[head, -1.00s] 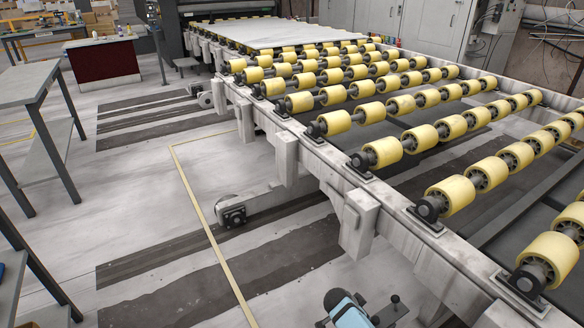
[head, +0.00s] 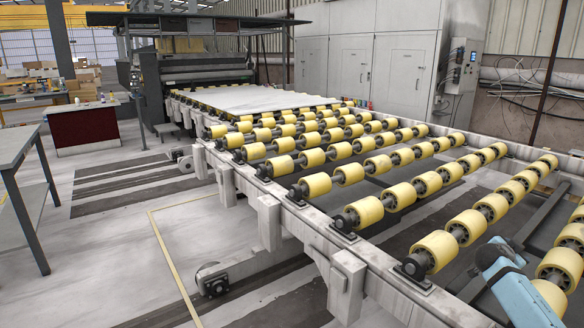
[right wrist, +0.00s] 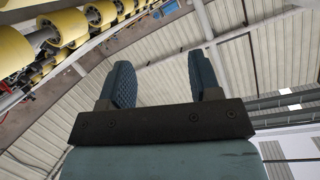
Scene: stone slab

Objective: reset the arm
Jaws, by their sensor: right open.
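My right gripper (right wrist: 162,80) shows in the right wrist view with its two blue padded fingers apart and nothing between them. It points at the ribbed wall and ceiling, away from the floor. In the head view, a light blue part of my right arm (head: 522,298) shows at the lower right, in front of the yellow rollers. Whether the fingers show there is too unclear to tell. My left gripper is in neither view.
A conveyor with rows of yellow rollers (head: 318,185) fills the middle and right. A pale stone slab (head: 240,97) lies on its far end, before a dark machine (head: 205,68). A grey table (head: 14,146) stands left.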

